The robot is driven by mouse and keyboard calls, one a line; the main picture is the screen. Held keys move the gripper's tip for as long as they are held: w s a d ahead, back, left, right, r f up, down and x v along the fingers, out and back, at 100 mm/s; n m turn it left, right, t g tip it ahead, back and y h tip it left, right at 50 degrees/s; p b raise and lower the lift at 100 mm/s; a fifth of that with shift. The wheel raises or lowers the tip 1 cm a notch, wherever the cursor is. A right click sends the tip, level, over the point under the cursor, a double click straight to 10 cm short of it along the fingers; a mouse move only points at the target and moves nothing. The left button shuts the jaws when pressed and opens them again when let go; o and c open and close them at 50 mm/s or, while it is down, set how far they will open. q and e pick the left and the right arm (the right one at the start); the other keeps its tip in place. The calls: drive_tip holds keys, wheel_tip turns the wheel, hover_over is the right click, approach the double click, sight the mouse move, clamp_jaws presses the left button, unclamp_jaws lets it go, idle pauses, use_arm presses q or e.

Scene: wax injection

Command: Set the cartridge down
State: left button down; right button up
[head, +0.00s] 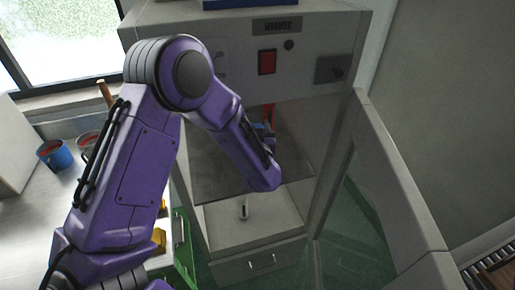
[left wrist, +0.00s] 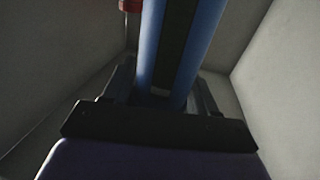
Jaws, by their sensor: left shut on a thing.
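The cartridge (left wrist: 203,40) is blue with a dark lengthwise stripe. It fills the upper middle of the left wrist view, between the fingers of my left gripper (left wrist: 166,92), which is shut on it. Plain grey walls stand on both sides. In the head view my left arm reaches into the open warmer (head: 328,66), and its forearm hides most of the gripper. Only a small blue and red patch shows past the arm there. What lies under the cartridge is hidden. My right gripper is in neither view.
A red part (left wrist: 130,5) shows beside the cartridge; what it belongs to is unclear. The warmer's open door (head: 400,185) stands at the right. A drawer (head: 262,262) is below the opening. A blue container (head: 55,156) stands on the left counter (head: 25,215).

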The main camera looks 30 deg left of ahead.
use_arm(q)
drive_tip(key=f+b, duration=0.1)
drive_tip(key=f, duration=0.1)
drive_tip(key=w+f+b, duration=0.1)
drive_tip(key=f+b, duration=0.1)
drive_tip(key=shift+c, duration=1.6)
unclamp_jaws()
drive_tip(key=shift+f+b, duration=0.15)
drive_tip(key=shift+b, duration=0.15)
drive_tip(key=b+v, duration=0.2)
drive_tip(key=v, duration=1)
drive_tip(key=shift+b, duration=0.35)
drive_tip(key=shift+d, duration=0.1)
